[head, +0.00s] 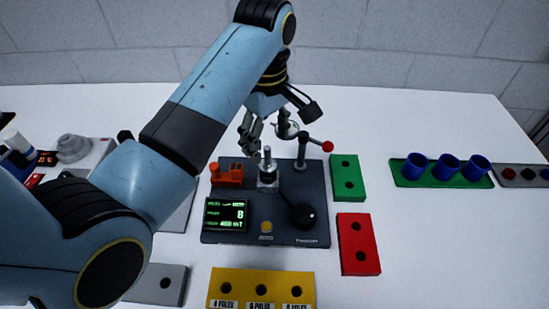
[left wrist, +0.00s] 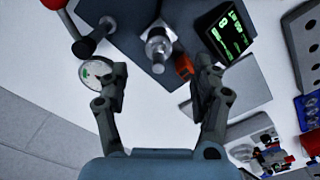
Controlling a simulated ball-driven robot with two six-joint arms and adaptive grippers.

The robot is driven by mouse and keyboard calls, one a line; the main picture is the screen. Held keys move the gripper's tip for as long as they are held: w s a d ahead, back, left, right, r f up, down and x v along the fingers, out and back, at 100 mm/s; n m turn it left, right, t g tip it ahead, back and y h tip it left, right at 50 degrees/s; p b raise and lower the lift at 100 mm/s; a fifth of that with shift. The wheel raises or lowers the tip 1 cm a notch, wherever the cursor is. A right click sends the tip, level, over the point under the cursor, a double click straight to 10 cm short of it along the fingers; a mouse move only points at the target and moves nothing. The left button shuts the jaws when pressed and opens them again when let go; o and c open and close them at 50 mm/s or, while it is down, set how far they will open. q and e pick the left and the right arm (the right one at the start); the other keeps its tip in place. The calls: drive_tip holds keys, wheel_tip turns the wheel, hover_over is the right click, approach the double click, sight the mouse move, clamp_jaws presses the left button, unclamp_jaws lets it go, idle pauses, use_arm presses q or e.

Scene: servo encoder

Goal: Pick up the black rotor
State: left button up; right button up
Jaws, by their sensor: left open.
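My left gripper (head: 265,128) is open above the back of the dark bench device (head: 233,194). In the left wrist view its two fingers (left wrist: 158,82) are spread wide with nothing between them; a metal spindle (left wrist: 158,46) stands beyond the gap. The same spindle (head: 268,166) rises from the device below the gripper in the head view. No part is clearly recognisable as the black rotor. A small black round piece (head: 528,174) sits in the grey rack at the far right, but I cannot tell whether it is the rotor. My right gripper is out of view.
The device carries a red-knobbed post (head: 302,152), a black ball lever (head: 303,215) and a lit display (head: 226,214). Green (head: 347,178), red (head: 358,244) and yellow (head: 262,286) hole blocks surround it. Blue cups (head: 447,168) stand right. White table between is clear.

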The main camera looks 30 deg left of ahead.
sight(267, 150)
use_arm(q)
drive_tip(key=f, duration=0.2)
drive_tip(key=shift+s+f, duration=0.2)
drive_tip(key=shift+f, duration=0.5)
drive_tip(key=f, duration=0.1)
drive_tip(key=f+p, duration=0.1)
drive_tip(key=f, duration=0.2)
drive_tip(key=shift+w+a+f, duration=0.15)
drive_tip(key=shift+w, duration=0.15)
drive_tip(key=shift+f, duration=0.6)
drive_tip(key=c, duration=1.3)
drive_tip(key=shift+r, duration=0.1)
clamp_jaws()
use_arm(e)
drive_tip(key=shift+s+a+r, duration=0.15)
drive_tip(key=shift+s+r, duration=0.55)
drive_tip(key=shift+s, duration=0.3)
